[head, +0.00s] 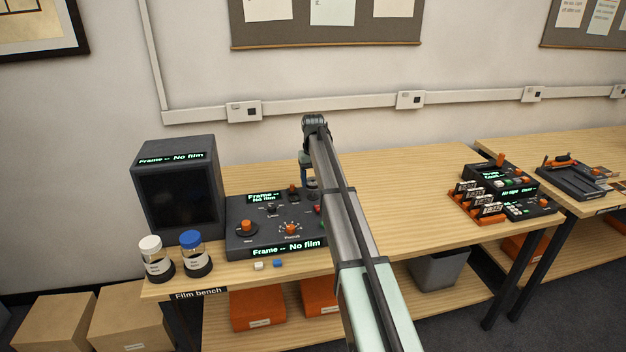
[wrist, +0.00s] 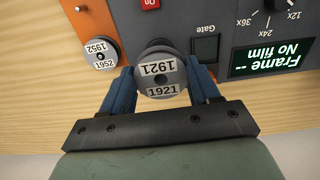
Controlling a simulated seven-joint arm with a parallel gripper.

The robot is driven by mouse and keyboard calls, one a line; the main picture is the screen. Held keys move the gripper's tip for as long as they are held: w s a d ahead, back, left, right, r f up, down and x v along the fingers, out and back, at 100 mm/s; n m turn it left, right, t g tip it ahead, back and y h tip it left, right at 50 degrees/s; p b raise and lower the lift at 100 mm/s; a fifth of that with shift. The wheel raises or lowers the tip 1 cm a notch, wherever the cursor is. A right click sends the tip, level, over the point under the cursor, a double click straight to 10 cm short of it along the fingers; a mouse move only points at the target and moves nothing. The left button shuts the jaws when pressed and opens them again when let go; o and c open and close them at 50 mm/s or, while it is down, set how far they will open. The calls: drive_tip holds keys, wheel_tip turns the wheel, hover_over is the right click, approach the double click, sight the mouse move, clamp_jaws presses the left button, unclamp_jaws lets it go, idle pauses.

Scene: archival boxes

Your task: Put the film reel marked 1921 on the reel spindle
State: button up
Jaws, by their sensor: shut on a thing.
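The film reel marked 1921 (wrist: 160,74) is a grey disc with two white labels. My gripper (wrist: 160,88) is shut on it, with a blue finger at each side. In the head view my gripper (head: 308,180) is over the back right of the film bench's control panel (head: 262,228), partly hidden by my arm. A dark round part shows just behind the reel in the wrist view; I cannot tell whether the reel touches it. The reel spindle cannot be made out clearly.
A black gate plate (wrist: 204,48) is close on the right. A monitor (head: 178,190) and two jars stand at the bench's left.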

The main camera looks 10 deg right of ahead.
sight(313, 197)
drive_tip(key=shift+f, duration=0.2)
drive_tip(key=shift+f, duration=0.7)
drive_tip(key=shift+f, duration=0.2)
drive_tip(key=shift+f, duration=0.65)
drive_tip(key=shift+f, duration=0.1)
idle(0.3)
drive_tip(key=shift+f, duration=0.2)
idle(0.4)
drive_tip(key=o, duration=1.2)
drive_tip(key=shift+c, duration=0.2)
